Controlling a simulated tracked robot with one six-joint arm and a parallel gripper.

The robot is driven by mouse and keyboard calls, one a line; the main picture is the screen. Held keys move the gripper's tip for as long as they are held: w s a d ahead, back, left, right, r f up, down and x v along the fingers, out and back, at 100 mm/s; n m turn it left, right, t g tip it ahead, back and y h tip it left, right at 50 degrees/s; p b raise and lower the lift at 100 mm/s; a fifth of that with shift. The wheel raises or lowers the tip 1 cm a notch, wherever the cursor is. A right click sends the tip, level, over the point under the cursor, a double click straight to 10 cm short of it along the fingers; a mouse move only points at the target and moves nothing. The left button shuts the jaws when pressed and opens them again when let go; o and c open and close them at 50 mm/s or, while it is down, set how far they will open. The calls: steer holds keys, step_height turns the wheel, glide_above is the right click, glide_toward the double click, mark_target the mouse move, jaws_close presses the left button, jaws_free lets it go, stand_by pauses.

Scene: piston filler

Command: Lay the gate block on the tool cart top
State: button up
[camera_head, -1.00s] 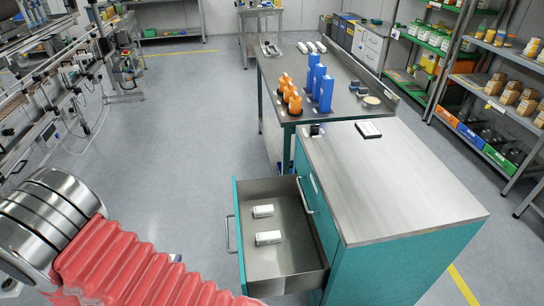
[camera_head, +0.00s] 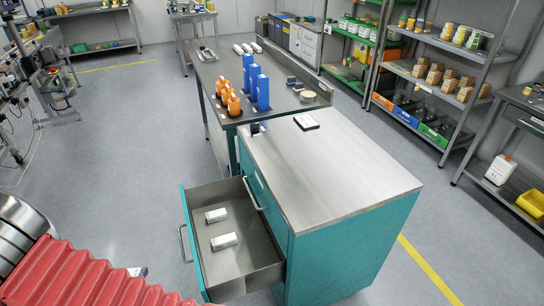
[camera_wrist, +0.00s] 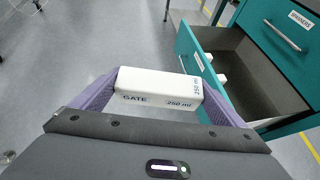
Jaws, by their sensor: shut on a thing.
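The white gate block (camera_wrist: 158,88), marked GATE and 250 ml, is between the purple fingers of my gripper (camera_wrist: 160,95) in the wrist view. My gripper is shut on it and holds it over the floor, left of the open drawer. The tool cart (camera_head: 355,240) is teal with a bare grey metal top (camera_head: 325,170) in the head view.
The cart's drawer (camera_head: 267,277) is pulled open to the left and holds two white blocks (camera_head: 216,215). A bench (camera_head: 285,105) with orange and blue parts stands behind.

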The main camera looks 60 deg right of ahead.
steer(key=s+d+r+m+g+h, duration=0.1)
steer(key=d+r+m+g, duration=0.15)
steer(key=d, duration=0.75)
steer(key=s+d+r+m+g+h, duration=0.15)
steer(key=d+r, duration=0.25)
steer(key=d, duration=0.5)
step_height(320, 180, up, 16)
steer(key=m+g+y, duration=0.4)
steer(key=m+g, duration=0.7)
glide_above(319, 188)
steer(key=shift+r+h, duration=0.1)
steer(key=shift+h, duration=0.15)
steer(key=shift+f, duration=3.15)
steer(key=shift+f, duration=1.85)
